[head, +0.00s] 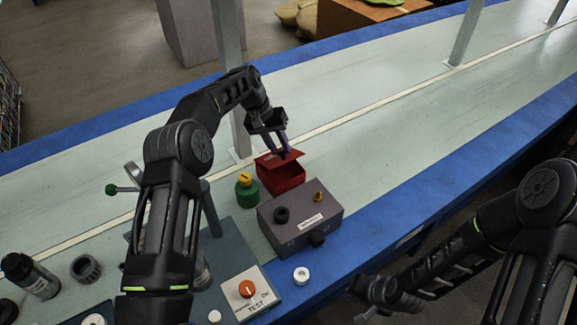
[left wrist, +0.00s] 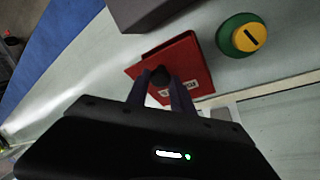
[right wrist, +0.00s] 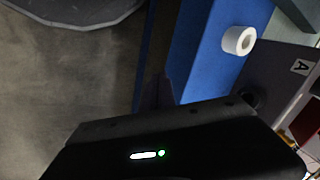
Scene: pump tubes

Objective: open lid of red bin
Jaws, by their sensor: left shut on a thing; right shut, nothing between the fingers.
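The red bin (head: 283,182) stands on the conveyor, behind the grey box. Its red lid (head: 268,160) looks tilted up, with a dark gap between lid and bin. In the left wrist view the lid (left wrist: 188,62) shows a white label and a black knob (left wrist: 159,75). My left gripper (head: 282,152) is over the lid and shut on the knob; its fingers (left wrist: 161,85) sit either side of it. My right gripper (head: 375,298) is shut and empty, low beside the blue conveyor edge; it also shows in the right wrist view (right wrist: 158,92).
A grey box (head: 300,220) with knobs stands in front of the bin. A green and yellow button (head: 246,188) is just left of it. A white ring (head: 301,275) and a TEST switch panel (head: 247,290) are nearer. A metal post (head: 240,135) rises behind. The conveyor is clear to the right.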

